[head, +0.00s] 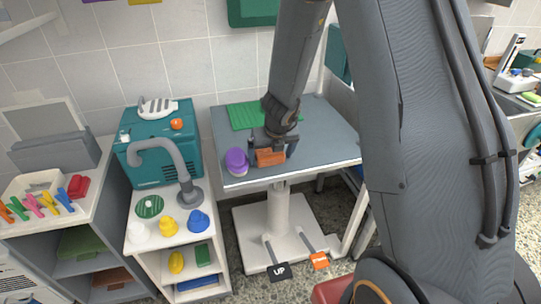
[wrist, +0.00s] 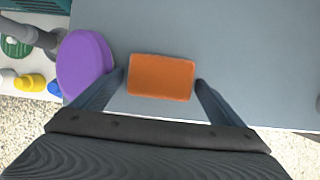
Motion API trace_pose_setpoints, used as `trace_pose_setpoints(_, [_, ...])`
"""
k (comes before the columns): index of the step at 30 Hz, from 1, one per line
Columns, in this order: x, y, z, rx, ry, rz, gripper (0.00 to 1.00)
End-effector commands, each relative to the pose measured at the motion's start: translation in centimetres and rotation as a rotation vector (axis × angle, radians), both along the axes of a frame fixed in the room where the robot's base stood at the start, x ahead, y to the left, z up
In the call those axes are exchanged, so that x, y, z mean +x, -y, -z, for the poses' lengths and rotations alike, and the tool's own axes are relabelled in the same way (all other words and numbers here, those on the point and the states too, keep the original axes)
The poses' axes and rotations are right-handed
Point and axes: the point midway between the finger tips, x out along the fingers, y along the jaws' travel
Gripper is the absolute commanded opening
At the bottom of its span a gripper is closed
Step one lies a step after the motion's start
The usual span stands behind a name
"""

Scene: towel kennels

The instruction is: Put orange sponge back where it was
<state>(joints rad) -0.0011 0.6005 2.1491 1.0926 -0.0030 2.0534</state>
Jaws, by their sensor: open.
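The orange sponge (head: 270,157) lies on the grey table top (head: 325,135) near its front edge. It also shows in the wrist view (wrist: 161,77), flat and roughly square to the camera. My gripper (head: 271,150) is at the sponge, with its fingers spread on either side. In the wrist view the gripper (wrist: 161,82) is open, with a gap between each fingertip and the sponge. A purple round object (head: 237,162) stands just left of the sponge and close to the left finger, also in the wrist view (wrist: 85,65).
A green mat (head: 249,115) lies at the table's back left. The table's right part is clear.

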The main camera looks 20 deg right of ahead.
Motion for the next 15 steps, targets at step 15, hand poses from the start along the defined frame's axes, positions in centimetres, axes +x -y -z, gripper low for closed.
trace_pose_setpoints(15, [-1.4,0.0,-3.8,0.000,0.001,0.000,0.92])
